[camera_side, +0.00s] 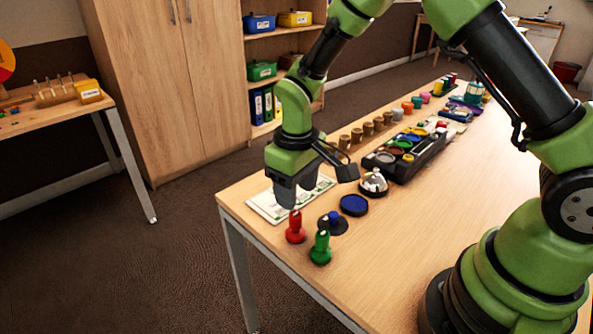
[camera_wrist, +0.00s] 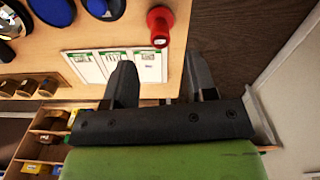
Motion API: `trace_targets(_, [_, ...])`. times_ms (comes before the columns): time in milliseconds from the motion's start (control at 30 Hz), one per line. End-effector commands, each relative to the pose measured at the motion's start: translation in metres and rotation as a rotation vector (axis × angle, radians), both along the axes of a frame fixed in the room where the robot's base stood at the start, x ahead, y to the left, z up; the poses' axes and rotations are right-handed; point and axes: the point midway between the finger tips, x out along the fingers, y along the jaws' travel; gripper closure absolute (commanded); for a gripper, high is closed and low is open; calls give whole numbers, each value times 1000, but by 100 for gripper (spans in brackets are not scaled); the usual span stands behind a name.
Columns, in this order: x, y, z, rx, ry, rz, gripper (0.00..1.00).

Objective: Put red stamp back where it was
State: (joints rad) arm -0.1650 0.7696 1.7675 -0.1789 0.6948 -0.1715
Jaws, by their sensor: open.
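The red stamp (camera_side: 295,230) stands upright on the table near its front left edge. In the wrist view the red stamp (camera_wrist: 160,24) is at top centre, beyond the fingertips and apart from them. My gripper (camera_side: 286,200) hangs just above and behind the red stamp, over the paper sheet. In the wrist view my gripper (camera_wrist: 162,72) has its two fingers spread with nothing between them. The green stamp (camera_side: 320,249) stands close to the right of the red one. A blue-knobbed stamp (camera_side: 334,219) sits behind the green one.
A printed sheet (camera_side: 262,206) lies under my gripper, also in the wrist view (camera_wrist: 85,67). A round blue pad (camera_side: 353,205), a bell (camera_side: 373,181) and a black tray of colours (camera_side: 380,160) stand to the right. Brown cups (camera_side: 357,135) line the back. The table edge is near.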

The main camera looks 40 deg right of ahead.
Motion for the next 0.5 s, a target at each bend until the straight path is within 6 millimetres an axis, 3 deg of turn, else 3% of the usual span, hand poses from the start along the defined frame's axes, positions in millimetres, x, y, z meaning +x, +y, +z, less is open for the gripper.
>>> trace_targets(200, [0,0,32,0,-2,0,49])
trace_targets(500, [-2,-1,49,7,-17,-15,49])
